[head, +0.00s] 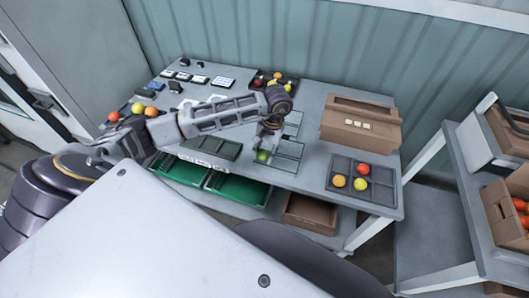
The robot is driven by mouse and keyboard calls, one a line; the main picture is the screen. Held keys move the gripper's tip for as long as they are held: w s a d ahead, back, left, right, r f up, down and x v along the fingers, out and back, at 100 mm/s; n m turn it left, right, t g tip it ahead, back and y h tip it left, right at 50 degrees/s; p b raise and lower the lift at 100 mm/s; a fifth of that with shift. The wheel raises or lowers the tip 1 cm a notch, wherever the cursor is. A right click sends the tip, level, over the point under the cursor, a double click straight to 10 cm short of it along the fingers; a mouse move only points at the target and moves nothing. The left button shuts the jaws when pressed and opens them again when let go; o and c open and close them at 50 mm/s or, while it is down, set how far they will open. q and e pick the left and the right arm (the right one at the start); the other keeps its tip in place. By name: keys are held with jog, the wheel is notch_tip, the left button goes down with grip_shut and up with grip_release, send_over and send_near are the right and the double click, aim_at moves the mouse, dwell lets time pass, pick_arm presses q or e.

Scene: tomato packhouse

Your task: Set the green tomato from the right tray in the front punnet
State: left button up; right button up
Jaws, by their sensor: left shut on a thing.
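My left gripper (264,145) reaches over the table from the left and points down. It is shut on the green tomato (262,156), which shows just below the fingers. The tomato is over the left part of the front punnet (288,152), a grey divided container; I cannot tell whether it touches the bottom. The right tray (340,164) is dark, with compartments, and holds a red, an orange and a yellow tomato. My right gripper is not in view.
Another grey punnet (294,119) lies just behind. A back tray (292,78) holds several coloured tomatoes. A brown cardboard box (360,122) stands at the back right. A dark green flat container (213,146) lies left of the front punnet. Green crates (237,188) are on the lower shelf.

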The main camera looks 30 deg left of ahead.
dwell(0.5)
pick_arm(q)
jog(key=o, duration=0.8)
jog(key=shift+c, duration=0.2)
jog(key=shift+c, duration=1.3)
